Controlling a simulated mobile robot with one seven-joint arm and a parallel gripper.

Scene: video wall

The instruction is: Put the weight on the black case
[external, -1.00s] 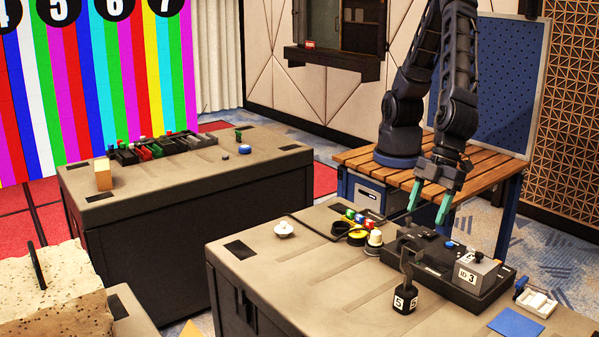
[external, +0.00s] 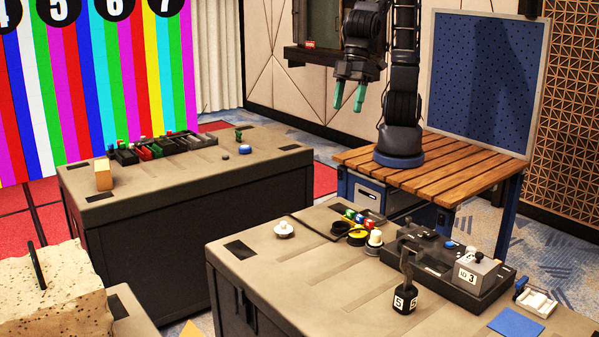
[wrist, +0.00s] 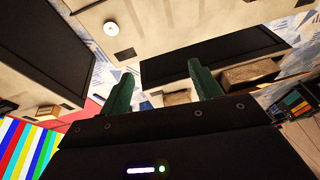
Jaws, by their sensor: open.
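A dark weight (external: 405,299) with a white label marked 5 and an upright handle stands on the near right cabinet top. The black case (external: 436,268) lies flat just behind it and to its right. In this view the weight's handle overlaps the case's left edge; the weight's base rests on the cabinet top. My gripper (external: 349,103) is open and empty, high above and behind the cabinet, well up and left of both. Its green fingers also show in the wrist view (wrist: 158,78), with nothing between them. I cannot make out the weight or case in the wrist view.
A grey box (external: 478,268) marked ID 3 sits on the right end of the case. A blue pad (external: 516,321) and a white tray (external: 537,300) lie to the right. Coloured buttons (external: 363,221) and a white disc (external: 284,229) stand leftward. The cabinet's front left is clear.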

